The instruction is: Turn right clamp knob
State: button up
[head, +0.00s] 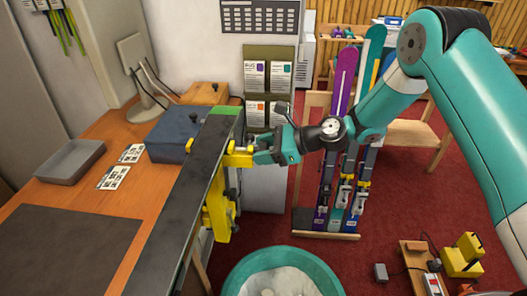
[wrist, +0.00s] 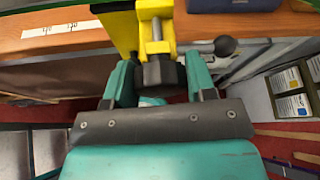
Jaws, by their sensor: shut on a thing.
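The yellow clamp (head: 238,159) is at the far end of the long dark rail, on its right side. In the wrist view the yellow clamp (wrist: 127,30) fills the top middle, with a metal screw running down to a dark knob (wrist: 160,74). My gripper (wrist: 160,82) has one teal finger on each side of this knob and is shut on it. In the head view my gripper (head: 257,153) reaches the clamp from the right and hides the knob. A lever with a dark ball end (wrist: 225,45) sticks out right of the screw.
Another yellow clamp part (head: 216,207) hangs lower on the dark rail (head: 185,200). A blue box (head: 172,135) and grey tray (head: 70,160) are on the bench. A teal tub (head: 285,258) stands below on the floor. Skis (head: 342,95) stand in a rack behind my arm.

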jog(key=o, duration=0.9)
jog(key=b+v, duration=0.4)
jog(key=v, duration=1.3)
jog(key=shift+s+d+r+b, duration=0.15)
jog(key=shift+d+b, duration=0.05)
jog(key=shift+b, duration=0.15)
